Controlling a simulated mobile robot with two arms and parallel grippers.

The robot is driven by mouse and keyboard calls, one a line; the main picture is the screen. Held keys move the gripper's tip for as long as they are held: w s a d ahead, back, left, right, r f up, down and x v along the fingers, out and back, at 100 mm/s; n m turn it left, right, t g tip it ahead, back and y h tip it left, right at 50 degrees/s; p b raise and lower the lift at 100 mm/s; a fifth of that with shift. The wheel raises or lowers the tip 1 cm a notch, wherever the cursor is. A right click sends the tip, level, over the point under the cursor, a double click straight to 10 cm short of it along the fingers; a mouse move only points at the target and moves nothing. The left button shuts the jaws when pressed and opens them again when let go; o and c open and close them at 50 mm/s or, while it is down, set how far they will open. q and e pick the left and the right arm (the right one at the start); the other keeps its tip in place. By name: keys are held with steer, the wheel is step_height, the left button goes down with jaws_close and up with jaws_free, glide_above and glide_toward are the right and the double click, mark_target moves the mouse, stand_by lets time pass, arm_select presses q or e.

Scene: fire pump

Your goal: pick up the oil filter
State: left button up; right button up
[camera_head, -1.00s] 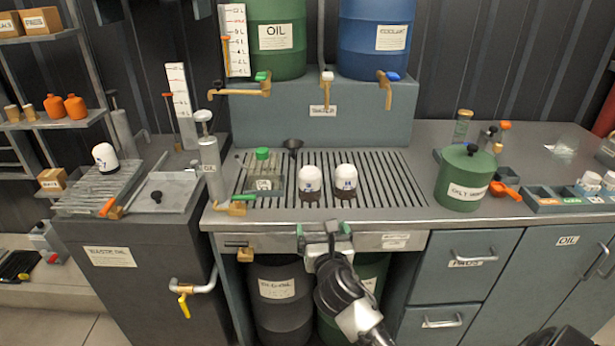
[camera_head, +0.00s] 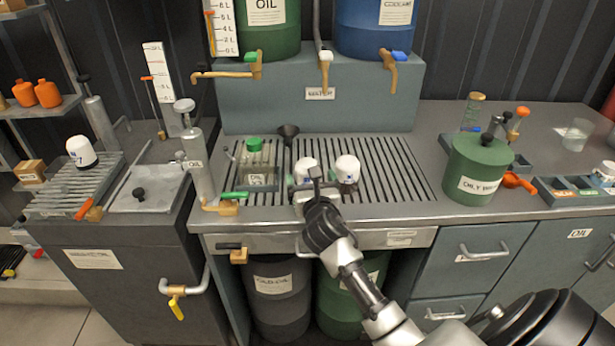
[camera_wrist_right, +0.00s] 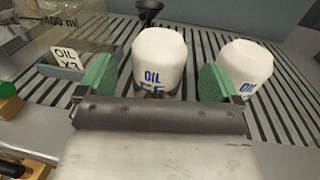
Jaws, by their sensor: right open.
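Two white oil filters stand upright on the slotted drain grate (camera_head: 400,185). The left filter (camera_head: 306,165) is partly hidden behind my right gripper (camera_head: 308,184); the right filter (camera_head: 347,168) stands beside it. In the right wrist view, the left filter (camera_wrist_right: 159,58) has a blue "OIL" label, its lower line partly hidden. It appears between the two green fingers of my open right gripper (camera_wrist_right: 155,83), with gaps on both sides. The right filter (camera_wrist_right: 245,66) is just beyond the right finger. My left gripper is not in view.
A clear container with a green cap (camera_head: 257,165) and a dark funnel (camera_head: 289,132) stand left of the filters. A green drum (camera_head: 476,170) stands on the counter at right. Another white filter (camera_head: 81,151) sits on the left rack. Brass taps (camera_head: 325,65) hang above the grate's back.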

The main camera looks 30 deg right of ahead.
steer(key=x, duration=0.3)
steer(key=shift+w+d+f, duration=0.1)
steer(key=shift+w+f, duration=0.1)
steer(key=shift+w, duration=0.2)
steer(key=shift+w+d, duration=0.1)
steer(key=shift+w, duration=0.1)
steer(key=c, duration=1)
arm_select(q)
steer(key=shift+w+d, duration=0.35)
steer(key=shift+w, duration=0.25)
arm_select(e)
steer(key=shift+c, duration=1)
steer(key=shift+r, duration=0.15)
